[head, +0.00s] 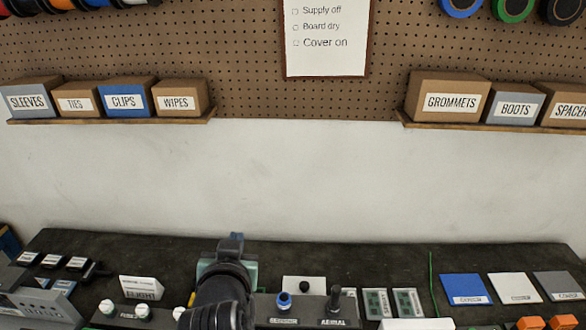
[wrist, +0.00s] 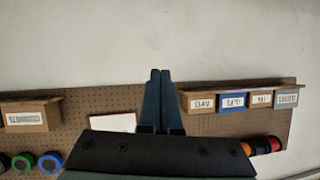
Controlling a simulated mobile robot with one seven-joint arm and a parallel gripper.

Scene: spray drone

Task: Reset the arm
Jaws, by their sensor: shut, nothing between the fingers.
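My arm rises from the bottom centre of the head view, in front of the dark workbench (head: 390,262). My gripper (wrist: 160,75) shows in the wrist view with its two dark blue fingers pressed together and nothing between them. In that view it points at the bare pale wall (wrist: 80,45), with the pegboard upside down below. In the head view my wrist hides part of the bench behind it, and only a small bit of the gripper shows at the top of the arm.
The bench carries a blue-topped SENSOR connector (head: 284,300), an AERIAL post (head: 335,300), a FLIGHT sign (head: 141,289) and blue (head: 465,287), white (head: 514,287) and grey (head: 558,284) panels. Shelves of labelled boxes (head: 125,97) hang on the pegboard. The wall between is clear.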

